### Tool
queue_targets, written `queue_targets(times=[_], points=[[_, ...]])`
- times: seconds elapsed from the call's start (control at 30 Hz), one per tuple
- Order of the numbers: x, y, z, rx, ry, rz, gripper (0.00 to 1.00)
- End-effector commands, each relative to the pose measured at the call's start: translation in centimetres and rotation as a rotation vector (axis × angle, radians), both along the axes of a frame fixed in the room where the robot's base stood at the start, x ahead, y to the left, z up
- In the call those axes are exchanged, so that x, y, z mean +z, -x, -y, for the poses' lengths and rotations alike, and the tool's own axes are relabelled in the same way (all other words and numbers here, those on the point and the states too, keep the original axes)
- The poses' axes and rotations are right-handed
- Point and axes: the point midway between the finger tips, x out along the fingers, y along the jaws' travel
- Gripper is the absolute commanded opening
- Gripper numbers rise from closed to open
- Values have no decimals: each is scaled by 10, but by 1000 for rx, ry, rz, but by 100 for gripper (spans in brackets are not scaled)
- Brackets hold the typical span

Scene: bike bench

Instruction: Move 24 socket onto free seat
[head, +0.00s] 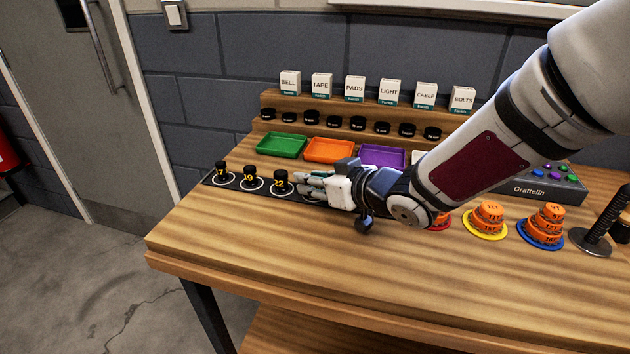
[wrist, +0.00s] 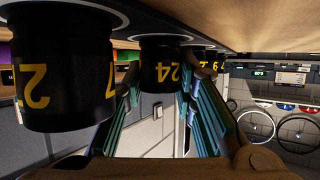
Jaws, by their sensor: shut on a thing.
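The 24 socket (wrist: 166,75) is a black cylinder with yellow digits; the wrist view is upside down. My gripper (wrist: 160,88) is shut on it, with teal fingers on both sides. The socket stands upright at a white-ringed seat; I cannot tell whether it is slightly lifted. In the head view my gripper (head: 308,184) reaches left along the black socket strip (head: 233,184), and the 24 socket is not clearly visible there. A 27 socket (wrist: 62,72) stands close beside it in the wrist view. No free seat is clearly visible; my arm covers the strip's right part.
Green (head: 281,145), orange (head: 329,150) and purple (head: 383,157) trays lie behind. Orange stacks (head: 487,217) stand at right. The bench front (head: 300,250) is clear.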

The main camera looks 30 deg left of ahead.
Motion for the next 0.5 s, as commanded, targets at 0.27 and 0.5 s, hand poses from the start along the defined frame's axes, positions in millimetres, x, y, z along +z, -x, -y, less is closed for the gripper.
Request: queue_targets(times=[0.27,0.5], points=[[-1,0,0,0,-2,2,0],[-1,0,0,0,-1,1,46]])
